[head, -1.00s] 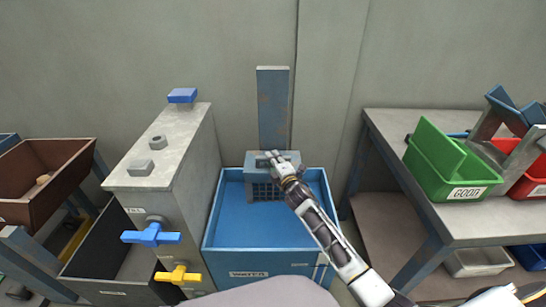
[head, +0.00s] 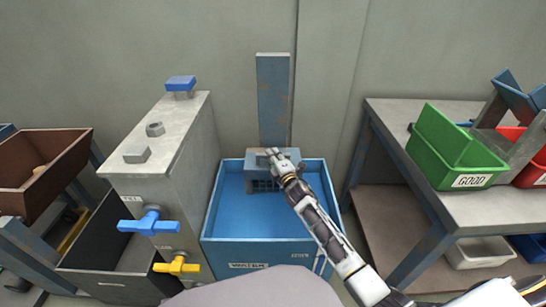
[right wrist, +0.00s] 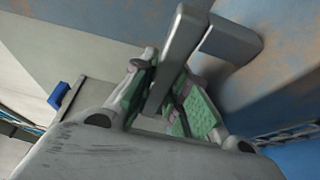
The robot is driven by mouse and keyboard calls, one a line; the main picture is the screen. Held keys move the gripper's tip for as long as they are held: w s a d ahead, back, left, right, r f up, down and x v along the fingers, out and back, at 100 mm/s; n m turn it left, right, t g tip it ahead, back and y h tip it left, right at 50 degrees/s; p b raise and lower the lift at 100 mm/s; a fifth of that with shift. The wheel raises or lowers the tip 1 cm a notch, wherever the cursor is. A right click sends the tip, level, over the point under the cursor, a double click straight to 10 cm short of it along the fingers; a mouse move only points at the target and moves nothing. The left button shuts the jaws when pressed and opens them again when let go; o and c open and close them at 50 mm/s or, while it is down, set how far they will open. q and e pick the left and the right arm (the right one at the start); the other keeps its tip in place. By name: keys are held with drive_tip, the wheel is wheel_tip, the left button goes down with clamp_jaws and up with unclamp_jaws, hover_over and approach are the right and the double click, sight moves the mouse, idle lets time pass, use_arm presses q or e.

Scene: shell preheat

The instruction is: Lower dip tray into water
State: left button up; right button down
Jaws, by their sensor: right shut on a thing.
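The dip tray (head: 262,185) is a grey-blue box with a grid front, at the back of the blue water tank (head: 262,242), in front of an upright blue post (head: 273,95). Its lower part sits below the tank's back rim. My right gripper (head: 277,163) is shut on the tray's grey handle at the tray's top. In the right wrist view, my right gripper (right wrist: 172,95) has its green pads either side of the grey handle bar (right wrist: 182,55). Whether the tray's bottom touches water I cannot tell. My left gripper is not in view.
A grey cabinet (head: 160,145) with a blue tap (head: 149,222) and a yellow tap (head: 177,264) stands left of the tank. At the right, a workbench (head: 475,215) holds a green GOOD bin (head: 455,150) and a red bin (head: 530,150). The front of the tank is clear.

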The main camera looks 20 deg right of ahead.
drive_tip(key=shift+s+f, duration=0.1)
drive_tip(key=shift+f, duration=0.4)
drive_tip(key=c, duration=1.4)
unclamp_jaws()
drive_tip(key=shift+c, duration=0.2)
drive_tip(key=shift+o, duration=0.3)
drive_tip(key=shift+r, duration=0.1)
drive_tip(key=s+d, duration=0.1)
drive_tip(key=s, duration=1.1)
drive_tip(key=shift+d+r, duration=0.15)
